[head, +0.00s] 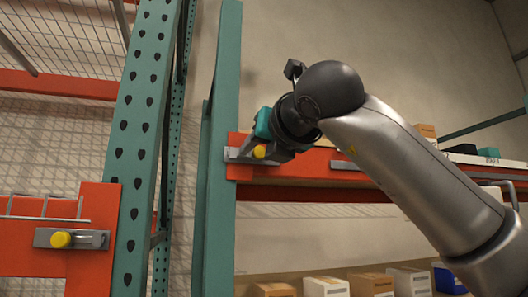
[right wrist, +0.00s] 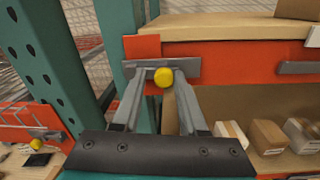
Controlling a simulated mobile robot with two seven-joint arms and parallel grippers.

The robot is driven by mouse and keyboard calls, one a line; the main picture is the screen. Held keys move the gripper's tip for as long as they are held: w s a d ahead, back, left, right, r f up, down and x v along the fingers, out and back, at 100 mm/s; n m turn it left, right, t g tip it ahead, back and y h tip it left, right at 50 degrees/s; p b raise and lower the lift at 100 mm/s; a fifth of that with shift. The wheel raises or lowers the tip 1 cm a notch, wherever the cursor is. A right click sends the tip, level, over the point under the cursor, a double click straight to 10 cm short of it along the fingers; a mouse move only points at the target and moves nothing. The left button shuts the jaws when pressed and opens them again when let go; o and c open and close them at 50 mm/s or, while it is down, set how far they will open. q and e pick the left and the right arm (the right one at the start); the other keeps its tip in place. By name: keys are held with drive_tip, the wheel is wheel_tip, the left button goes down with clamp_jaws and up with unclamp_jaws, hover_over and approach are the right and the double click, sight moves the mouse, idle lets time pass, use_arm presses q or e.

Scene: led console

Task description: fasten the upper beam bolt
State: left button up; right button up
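The higher beam bolt has a yellow knob (right wrist: 163,78) on a grey metal plate (right wrist: 190,67), fixed to the orange end of a beam beside a green upright (head: 219,120). The knob also shows in the head view (head: 259,152). My right gripper (right wrist: 160,74) is at this bolt, with one finger on each side of the knob. Gaps show between knob and fingers, so it looks open; how deep the knob sits between them is hard to tell. My left gripper is in neither view.
A second bolt with a yellow knob (head: 60,240) sits lower on the left orange beam (head: 30,262). A wide perforated green upright (head: 140,130) stands between the two bolts. Cardboard boxes (head: 372,284) stand on a lower shelf at right. Wire mesh is behind at left.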

drive_tip(key=shift+o, duration=1.3)
drive_tip(key=shift+a, duration=0.1)
drive_tip(key=b+v, duration=0.5)
drive_tip(key=v, duration=1)
drive_tip(key=shift+s, duration=0.15)
